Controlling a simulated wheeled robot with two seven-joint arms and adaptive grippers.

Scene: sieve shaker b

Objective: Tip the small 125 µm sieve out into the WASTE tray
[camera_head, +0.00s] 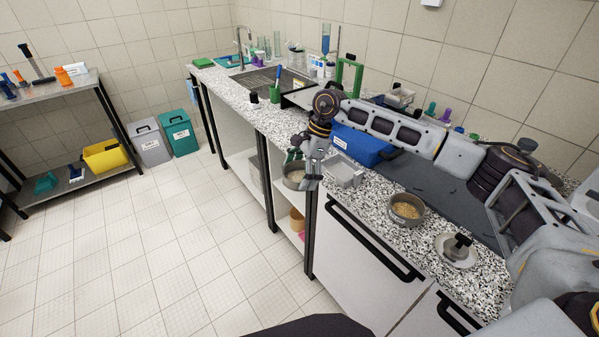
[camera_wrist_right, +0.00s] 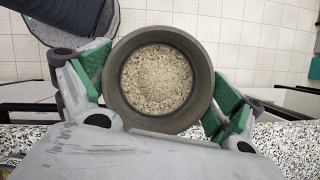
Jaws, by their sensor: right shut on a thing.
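My right gripper (camera_head: 300,160) is shut on a small round grey sieve (camera_head: 294,179). In the right wrist view the sieve (camera_wrist_right: 203,85) sits between the green finger pads (camera_wrist_right: 162,92), upright, with pale grains inside. It hangs just off the front edge of the counter, with the floor showing beyond it. A shallow grey metal tray (camera_head: 345,173) lies on the counter just right of the gripper; no WASTE label is readable on it. The sieve's size marking is not readable. My left gripper is not in view.
Another round sieve or pan (camera_head: 398,220) with brown grains stands on the counter, near a round lid with a black knob (camera_head: 459,241). A blue box (camera_head: 360,146) is behind the tray. A green stand (camera_head: 348,77) and sink (camera_head: 275,80) are further back.

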